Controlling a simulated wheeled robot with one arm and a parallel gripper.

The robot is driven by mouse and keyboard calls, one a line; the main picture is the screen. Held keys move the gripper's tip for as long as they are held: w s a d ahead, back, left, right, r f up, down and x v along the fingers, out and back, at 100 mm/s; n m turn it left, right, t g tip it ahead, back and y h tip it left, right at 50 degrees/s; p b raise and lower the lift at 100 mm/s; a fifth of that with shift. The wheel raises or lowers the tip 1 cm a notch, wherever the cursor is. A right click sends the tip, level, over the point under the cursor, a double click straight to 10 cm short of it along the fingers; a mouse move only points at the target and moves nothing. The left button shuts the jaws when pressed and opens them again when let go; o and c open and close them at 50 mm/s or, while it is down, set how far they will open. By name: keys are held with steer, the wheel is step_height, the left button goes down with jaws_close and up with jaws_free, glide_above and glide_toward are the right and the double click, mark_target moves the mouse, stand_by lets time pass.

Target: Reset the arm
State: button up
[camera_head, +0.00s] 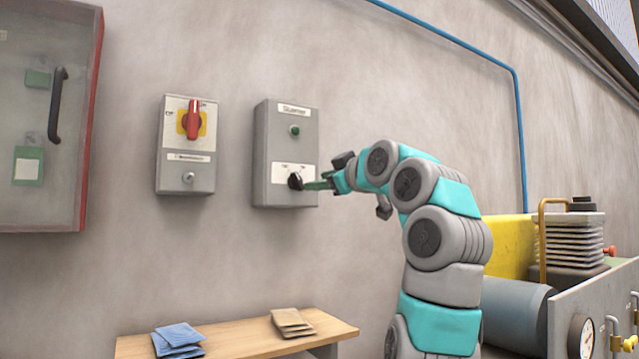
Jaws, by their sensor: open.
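My arm rises from the bottom right, bent over at the top, and points left at a grey wall box (268,155). The box has a label at its top, a green lamp (294,130) and a black rotary knob (295,181) low on its front. My gripper (308,185) is open, with its greenish fingers level with the knob and right beside it. I cannot tell whether the fingertips touch the knob or stand around it.
Left of the box hangs a second grey box (186,172) with a red rotary handle (193,119). A glazed red-edged cabinet (88,120) is at far left. Below, a wooden table (240,337) bears blue (178,338) and tan packets (291,322). Machinery (515,310) stands at right.

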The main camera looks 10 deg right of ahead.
step_height(320, 180, down, 10)
steer(key=w+a+r+m+g, duration=0.1)
steer(key=w+a+m+g, duration=0.15)
steer(key=m+g, duration=0.2)
steer(key=s+a+f+m+g+h, duration=0.1)
steer(key=s+a+f+g, duration=0.3)
steer(key=f, duration=0.5)
steer(key=s+a+f+m+g, duration=0.1)
steer(key=s+f+g, duration=0.1)
steer(key=s+f, duration=0.65)
steer(key=s+d+f+m+g+h, duration=0.1)
steer(key=s+f+g, duration=0.3)
steer(key=s+f, duration=1.3)
steer(key=s+d+f+m+g+h, duration=0.2)
steer(key=s+d+f+g+h, duration=0.1)
steer(key=s+f, duration=1.3)
steer(key=s+g, duration=0.1)
steer(key=s, duration=0.3)
steer(key=shift+d+f+h, duration=0.3)
steer(key=shift+d+f, duration=0.05)
steer(key=shift+w+d+g, duration=0.1)
steer(key=shift+g, duration=0.15)
